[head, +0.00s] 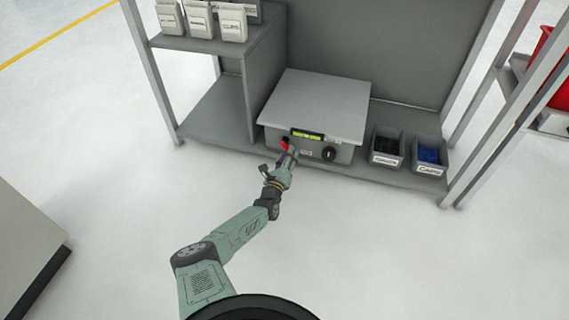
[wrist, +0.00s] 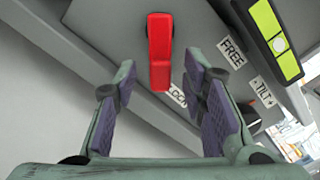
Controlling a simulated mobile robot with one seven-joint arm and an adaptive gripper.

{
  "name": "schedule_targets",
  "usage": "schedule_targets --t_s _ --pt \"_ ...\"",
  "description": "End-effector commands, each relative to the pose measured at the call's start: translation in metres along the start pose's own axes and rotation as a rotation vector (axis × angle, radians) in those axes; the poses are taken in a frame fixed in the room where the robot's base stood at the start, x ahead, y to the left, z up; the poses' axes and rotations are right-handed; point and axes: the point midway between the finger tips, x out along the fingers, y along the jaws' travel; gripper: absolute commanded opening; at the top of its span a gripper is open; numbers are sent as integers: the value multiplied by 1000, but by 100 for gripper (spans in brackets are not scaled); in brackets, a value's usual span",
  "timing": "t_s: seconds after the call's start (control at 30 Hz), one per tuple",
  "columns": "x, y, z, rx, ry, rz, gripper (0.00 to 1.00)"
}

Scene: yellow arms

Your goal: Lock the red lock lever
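The red lock lever (wrist: 160,52) is on the front panel of a grey box (head: 318,100) that stands on the shelf. In the wrist view it is at the top centre, and its lower end points down between my fingers. In the head view it is a small red patch (head: 284,145), partly covered by my gripper. My gripper (wrist: 163,108) is open, with one purple-padded finger on each side below the lever. I cannot tell whether a finger touches it. A label reading FREE (wrist: 232,52) is right of the lever; another label behind my right finger is partly hidden.
A yellow-green level display (wrist: 272,35), a TILT label (wrist: 262,91) and a black knob (head: 329,153) are on the same panel. Two bins (head: 386,149) (head: 430,156) stand right of the box. A shelf divider (head: 262,75) is to its left. The floor in front is clear.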

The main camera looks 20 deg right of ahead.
Motion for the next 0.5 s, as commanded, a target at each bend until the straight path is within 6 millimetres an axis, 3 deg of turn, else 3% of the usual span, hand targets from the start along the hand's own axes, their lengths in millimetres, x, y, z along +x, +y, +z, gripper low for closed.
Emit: schedule_targets --t_s 0.23,0.5 --pt "-33 1 0 -2 0 2 38" --pt "-46 0 0 0 1 1 38"
